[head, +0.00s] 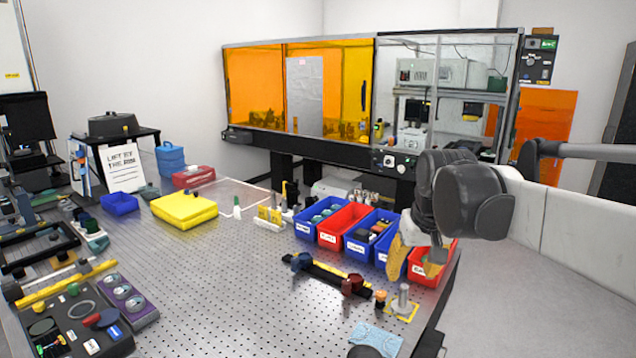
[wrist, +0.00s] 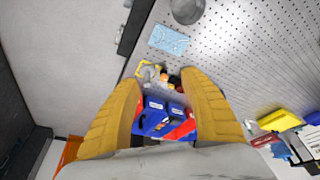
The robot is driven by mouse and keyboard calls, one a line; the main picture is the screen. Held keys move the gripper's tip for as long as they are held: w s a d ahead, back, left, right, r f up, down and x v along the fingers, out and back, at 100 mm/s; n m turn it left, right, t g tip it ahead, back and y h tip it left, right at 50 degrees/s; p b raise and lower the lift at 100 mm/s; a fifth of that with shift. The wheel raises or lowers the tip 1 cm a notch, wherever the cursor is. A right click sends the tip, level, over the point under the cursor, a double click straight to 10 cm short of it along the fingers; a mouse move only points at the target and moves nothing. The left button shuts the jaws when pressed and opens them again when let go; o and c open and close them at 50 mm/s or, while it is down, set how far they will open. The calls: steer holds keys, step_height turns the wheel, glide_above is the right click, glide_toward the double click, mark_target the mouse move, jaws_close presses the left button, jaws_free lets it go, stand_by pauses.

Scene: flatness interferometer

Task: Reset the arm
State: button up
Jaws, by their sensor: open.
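My gripper (head: 416,266) hangs at the right end of the perforated table in the head view, its two yellow fingers pointing down in front of the blue and red bins. In the wrist view my gripper (wrist: 160,82) shows its yellow fingers spread wide apart with nothing between the tips. Below and beyond them are the blue bin (wrist: 152,118) and small parts near the table edge. My dark arm reaches in from the right in the head view. The fingers partly hide the rightmost bins.
Labelled bins, including a red bin (head: 343,222), line the table's (head: 240,290) back right. A black rail (head: 325,271), a metal post (head: 403,297) and a light blue sheet (head: 376,338) lie near my gripper. An orange-windowed enclosure (head: 255,80) stands behind. The table's middle is mostly clear.

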steer(key=s+f+t+b, duration=0.1)
steer(key=s+f, duration=0.4)
steer(key=s, duration=0.5)
steer(key=s+f+t+b, duration=0.1)
steer(key=s+f, duration=0.4)
steer(key=s, duration=0.5)
steer(key=shift+s+f+m+t, duration=0.3)
steer(key=shift+s+t, duration=0.1)
steer(key=shift+t, duration=0.3)
